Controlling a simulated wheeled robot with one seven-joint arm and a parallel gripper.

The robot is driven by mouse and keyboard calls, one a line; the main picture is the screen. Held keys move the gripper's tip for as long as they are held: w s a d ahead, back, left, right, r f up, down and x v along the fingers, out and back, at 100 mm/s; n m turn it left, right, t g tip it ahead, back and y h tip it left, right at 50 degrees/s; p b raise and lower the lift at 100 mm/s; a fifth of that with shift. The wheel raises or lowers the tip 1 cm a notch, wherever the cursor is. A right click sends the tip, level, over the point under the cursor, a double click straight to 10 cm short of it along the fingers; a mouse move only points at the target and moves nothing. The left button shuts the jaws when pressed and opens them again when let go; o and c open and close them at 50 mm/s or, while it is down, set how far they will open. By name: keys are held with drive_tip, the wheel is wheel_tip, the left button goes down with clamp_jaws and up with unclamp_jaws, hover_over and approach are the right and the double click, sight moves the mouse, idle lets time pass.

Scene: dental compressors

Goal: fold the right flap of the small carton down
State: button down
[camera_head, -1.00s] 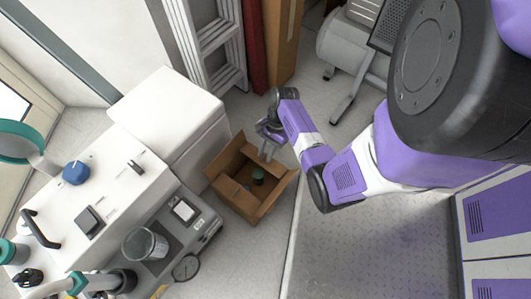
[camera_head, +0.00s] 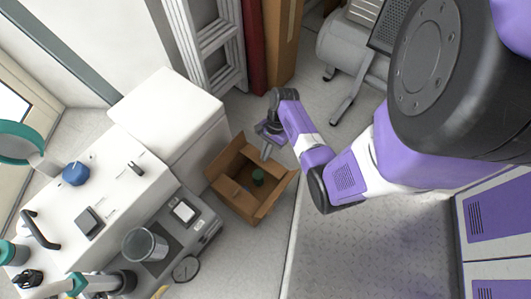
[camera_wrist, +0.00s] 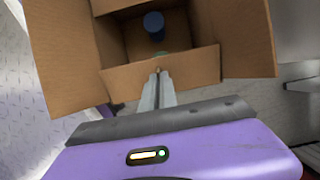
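The small open carton (camera_head: 232,197) stands on the floor, brown, with its flaps standing up or splayed outward. The flap on its right side (camera_head: 277,195) leans outward in the head view. My gripper (camera_head: 265,155) is over the carton's far edge, pointing down. In the wrist view my gripper (camera_wrist: 157,74) has its two fingers together, with nothing seen between them. Their tips overlap the near flap (camera_wrist: 190,70) in the picture; I cannot tell whether they touch. Wide flaps (camera_wrist: 60,50) and (camera_wrist: 238,35) splay out on either side there. A green item (camera_head: 258,177) lies inside.
A blue cylinder (camera_wrist: 154,25) also shows inside the carton. A white cabinet (camera_head: 175,115) and a bench device (camera_head: 185,225) stand to the left. A ladder (camera_head: 212,50) and a tall carton (camera_head: 284,45) are behind.

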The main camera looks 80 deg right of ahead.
idle(0.9)
drive_tip(key=shift+w+a+r+h+p, duration=0.2)
drive_tip(key=shift+a+h+p, duration=0.15)
drive_tip(key=shift+p, duration=0.7)
drive_tip(key=shift+a+g+h+p, duration=0.1)
drive_tip(key=shift+g+h+p, duration=0.15)
drive_tip(key=shift+g+p, duration=0.25)
drive_tip(key=shift+w+a+f+h+p, duration=0.15)
drive_tip(key=shift+a+f+h+p, duration=0.15)
drive_tip(key=shift+h+p, duration=0.4)
drive_tip(key=shift+w+f+g+h+p, duration=0.1)
drive_tip(key=shift+f+g+h+p, duration=0.35)
drive_tip(key=shift+h, duration=0.25)
drive_tip(key=c, duration=2.1)
unclamp_jaws()
drive_tip(key=o, duration=0.5)
drive_tip(key=shift+c, duration=0.2)
